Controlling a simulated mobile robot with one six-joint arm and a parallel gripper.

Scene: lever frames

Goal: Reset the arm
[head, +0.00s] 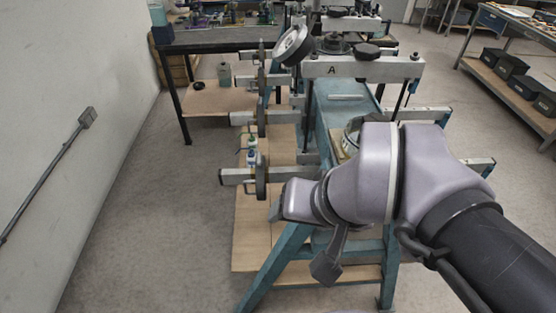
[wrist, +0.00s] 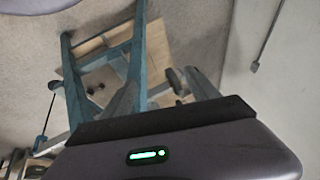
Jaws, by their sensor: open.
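My arm reaches in from the lower right of the head view, its pale purple-grey wrist in front of the blue frame. My gripper (wrist: 163,82) shows in the wrist view as two grey fingers, apart and with nothing held between them. Behind it there is the blue lever frame (head: 345,107), with crossbars, weights and a round dial (head: 293,46); the wrist hides part of it. A crossbar near its top carries the letter A. The frame's blue legs also show in the wrist view (wrist: 72,85), beyond the fingers. I cannot tell the gap between gripper and frame.
A grey wall with a conduit (head: 45,175) stands at the left. A dark-topped table (head: 215,38) is behind the frame at the left. A shelf with black boxes (head: 515,65) stands at the right. Bare floor lies left of the frame (head: 160,230) and right of it.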

